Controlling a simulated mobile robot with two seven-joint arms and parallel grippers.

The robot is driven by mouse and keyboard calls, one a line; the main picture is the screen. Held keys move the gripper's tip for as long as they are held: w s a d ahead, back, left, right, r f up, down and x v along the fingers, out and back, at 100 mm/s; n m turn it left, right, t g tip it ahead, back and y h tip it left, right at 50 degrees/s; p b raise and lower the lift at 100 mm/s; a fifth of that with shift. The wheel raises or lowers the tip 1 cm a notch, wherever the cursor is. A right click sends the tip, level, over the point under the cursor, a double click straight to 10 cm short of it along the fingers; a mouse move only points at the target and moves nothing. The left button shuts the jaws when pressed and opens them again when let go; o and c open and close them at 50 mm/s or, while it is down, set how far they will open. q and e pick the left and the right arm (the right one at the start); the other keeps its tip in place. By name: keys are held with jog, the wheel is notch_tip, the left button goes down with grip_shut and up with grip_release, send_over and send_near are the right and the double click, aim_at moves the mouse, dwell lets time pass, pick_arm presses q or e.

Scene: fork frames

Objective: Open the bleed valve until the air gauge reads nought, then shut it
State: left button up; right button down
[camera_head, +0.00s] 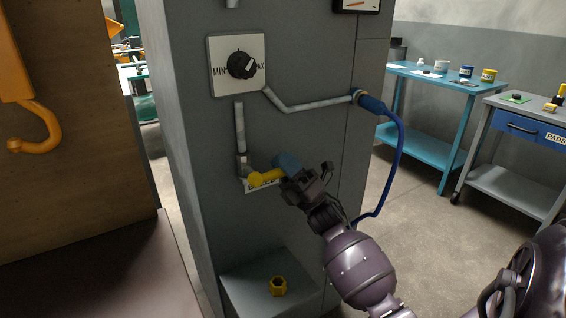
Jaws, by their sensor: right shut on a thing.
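The bleed valve's yellow lever (262,178) sticks out to the right from a grey pipe fitting on the front of the grey column (200,150). A white label, partly covered, sits behind it. My right gripper (287,178) is shut on the lever's outer end and hides that end. A blue rounded piece shows just above the jaws; I cannot tell what it belongs to. A gauge (357,5) with a white face and a reddish needle is cut off by the top edge, so its reading cannot be made out. My left gripper is not in view.
A MIN/MAX knob (241,65) is above the valve. A blue hose (398,150) hangs to the right, near my right arm. A yellow nut-shaped piece (278,286) lies on the ledge below. A blue bench (430,145) and a trolley (510,180) stand at right.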

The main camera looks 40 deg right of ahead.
dwell(0.3)
jog(key=c, duration=1)
grip_release()
jog(key=shift+o, duration=0.2)
jog(key=shift+f, duration=0.1)
jog(key=v, duration=1)
jog(key=shift+s+f+b, duration=0.2)
jog(key=shift+f+b, duration=0.1)
jog(key=shift+b, duration=0.05)
jog(key=shift+d, duration=0.1)
